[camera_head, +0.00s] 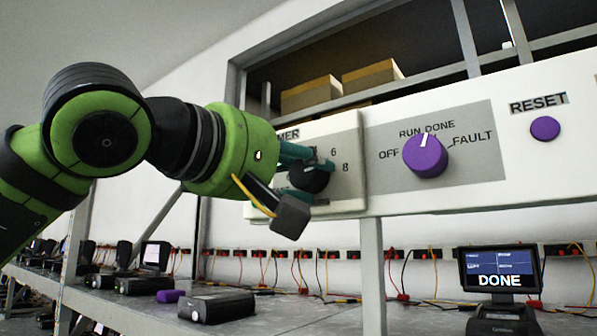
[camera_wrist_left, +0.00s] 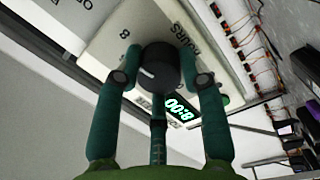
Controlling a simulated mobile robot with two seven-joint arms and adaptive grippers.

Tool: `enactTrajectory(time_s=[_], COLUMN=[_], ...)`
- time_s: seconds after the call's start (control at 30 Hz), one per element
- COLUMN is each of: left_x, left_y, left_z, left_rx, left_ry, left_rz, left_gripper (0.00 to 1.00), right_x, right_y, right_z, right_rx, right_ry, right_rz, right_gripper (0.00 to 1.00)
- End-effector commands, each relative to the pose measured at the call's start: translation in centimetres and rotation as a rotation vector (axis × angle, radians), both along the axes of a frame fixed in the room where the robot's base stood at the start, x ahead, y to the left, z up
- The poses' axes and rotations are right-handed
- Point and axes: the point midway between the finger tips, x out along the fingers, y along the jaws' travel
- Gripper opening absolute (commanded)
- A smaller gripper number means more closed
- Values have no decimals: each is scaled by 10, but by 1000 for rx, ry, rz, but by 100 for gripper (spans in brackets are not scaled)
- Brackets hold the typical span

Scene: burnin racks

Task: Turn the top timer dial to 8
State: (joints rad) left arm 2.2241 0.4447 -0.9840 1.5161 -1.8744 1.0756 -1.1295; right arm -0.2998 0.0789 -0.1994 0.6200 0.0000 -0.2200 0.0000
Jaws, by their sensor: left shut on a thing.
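The black timer dial (camera_head: 309,180) is on the white panel at the left, with the numbers 6 and 8 showing to its right. My left gripper (camera_head: 315,176) is shut on the dial, its teal fingers on opposite sides of the knob. In the left wrist view the dial (camera_wrist_left: 160,68) sits between the fingertips (camera_wrist_left: 160,80). A white pointer mark shows on its face; which number it meets is unclear. A lit green display (camera_wrist_left: 180,108) beside it shows upside down and appears to read 8:00. My right gripper is in neither view.
A purple selector knob (camera_head: 425,155) sits right of the dial, its pointer near DONE. A purple RESET button (camera_head: 545,128) is at the far right. Below, a small screen (camera_head: 500,270) reads DONE. Boxes (camera_head: 312,93) stand on a shelf above; devices and cables line the bench.

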Motion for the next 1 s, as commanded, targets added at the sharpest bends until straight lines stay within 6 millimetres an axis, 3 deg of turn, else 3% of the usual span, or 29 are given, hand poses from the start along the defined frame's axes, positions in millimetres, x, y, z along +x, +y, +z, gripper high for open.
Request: enactTrajectory(time_s=[0.03, 0.07, 0.1, 0.53, 1.0], left_x=[-1, -1, -1, -8, -78], left_y=[-2, -2, -2, 5, 63], left_z=[-1, -1, -1, -1, -3], left_rx=[4, 4, 3, 2, 2], left_ry=[-2, -2, -1, 0, -2], left_rz=[-4, -5, -4, -2, -1], left_gripper=[48, 60, 63, 63, 63], right_x=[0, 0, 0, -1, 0], right_y=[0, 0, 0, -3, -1], right_z=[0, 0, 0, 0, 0], right_rx=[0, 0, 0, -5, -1], right_ry=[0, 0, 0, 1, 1], right_rz=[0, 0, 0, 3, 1], right_gripper=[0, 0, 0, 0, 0])
